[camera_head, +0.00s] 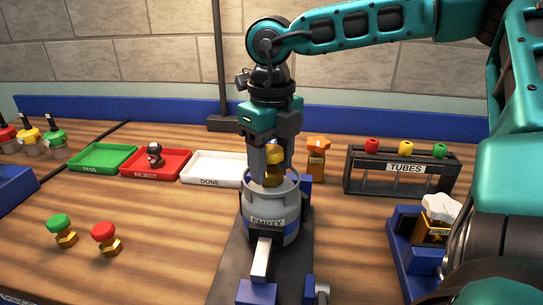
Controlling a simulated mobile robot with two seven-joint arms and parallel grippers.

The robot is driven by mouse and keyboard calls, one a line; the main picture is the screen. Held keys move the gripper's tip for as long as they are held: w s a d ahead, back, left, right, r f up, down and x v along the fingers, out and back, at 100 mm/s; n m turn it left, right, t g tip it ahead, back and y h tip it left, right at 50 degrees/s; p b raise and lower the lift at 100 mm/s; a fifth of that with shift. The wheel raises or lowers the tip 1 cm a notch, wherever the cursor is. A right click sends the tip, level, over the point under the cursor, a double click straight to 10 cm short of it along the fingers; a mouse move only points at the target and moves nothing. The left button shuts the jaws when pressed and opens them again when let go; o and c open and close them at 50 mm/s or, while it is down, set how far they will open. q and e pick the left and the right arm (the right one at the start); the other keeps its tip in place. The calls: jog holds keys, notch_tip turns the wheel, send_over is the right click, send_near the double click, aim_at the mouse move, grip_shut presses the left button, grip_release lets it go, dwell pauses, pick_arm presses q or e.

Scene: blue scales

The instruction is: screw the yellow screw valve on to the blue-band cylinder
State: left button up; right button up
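The grey cylinder (278,213) with a blue band and an EMPTY label stands upright in a clamp on a dark base at the centre. The yellow screw valve (273,155) with its brass lower part is at the cylinder's open top, within the collar. My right gripper (273,162) points straight down over the cylinder, its two fingers on either side of the yellow valve and closed on it. Whether the valve's thread is engaged is hidden by the collar. My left gripper is out of view.
A green valve (60,228) and a red valve (104,236) lie at the left front. Green PASS (88,168), red REJECT (135,172) and white DONE (212,180) trays stand behind.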

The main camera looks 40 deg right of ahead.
jog(key=c, duration=0.8)
jog(key=shift+f+m+b, duration=0.15)
jog(key=shift+m+b, duration=0.25)
jog(key=shift+b, duration=0.15)
jog(key=shift+c, duration=0.2)
jog(key=shift+m+b, duration=0.4)
jog(key=shift+m, duration=0.1)
jog(key=shift+m+b, duration=0.3)
jog(key=shift+m, duration=0.1)
jog(key=shift+m+b, duration=0.75)
jog(key=shift+m, duration=0.25)
jog(key=m+b, duration=0.2)
jog(key=m, duration=0.2)
jog(key=shift+b, duration=0.4)
jog(key=shift+m+b, duration=0.3)
jog(key=shift+m, duration=0.4)
jog(key=shift+m+b, duration=0.4)
jog(key=shift+m, duration=0.5)
jog(key=m+b, duration=0.3)
jog(key=m, duration=0.2)
jog(key=shift+m, duration=1.6)
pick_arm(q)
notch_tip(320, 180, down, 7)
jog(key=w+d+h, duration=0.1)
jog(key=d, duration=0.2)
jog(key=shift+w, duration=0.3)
pick_arm(e)
jog(key=o, duration=1.2)
